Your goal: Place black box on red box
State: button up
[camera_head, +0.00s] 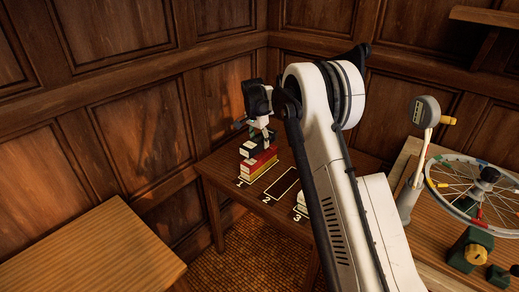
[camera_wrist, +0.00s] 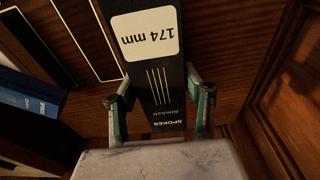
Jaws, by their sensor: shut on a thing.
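The black box (camera_wrist: 155,80) fills the middle of the wrist view, with a white "174 mm" label and "SPOKES" lettering. My gripper (camera_wrist: 160,108) has a finger on each side of it and is shut on it. In the head view the black box (camera_head: 249,148) is just above the red box (camera_head: 259,161), beneath my gripper (camera_head: 262,137). I cannot tell whether the two boxes touch. The red box lies on a yellowish box (camera_head: 257,172) at the spot marked 1. The red box is hidden in the wrist view.
An empty white outline marked 2 (camera_head: 283,184) lies right of the stack. A pale box (camera_head: 303,199) sits at spot 3, partly behind my arm. The wrist view shows a blue box (camera_wrist: 28,95) at left. Wood-panelled walls stand close behind. A spoked wheel (camera_head: 475,185) is at right.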

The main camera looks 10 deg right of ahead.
aim_at(260, 154)
jog(key=shift+f, duration=1.95)
jog(key=shift+f, duration=0.1)
jog(key=shift+f+b, duration=0.15)
jog(key=shift+b, duration=0.15)
jog(key=o, duration=1.4)
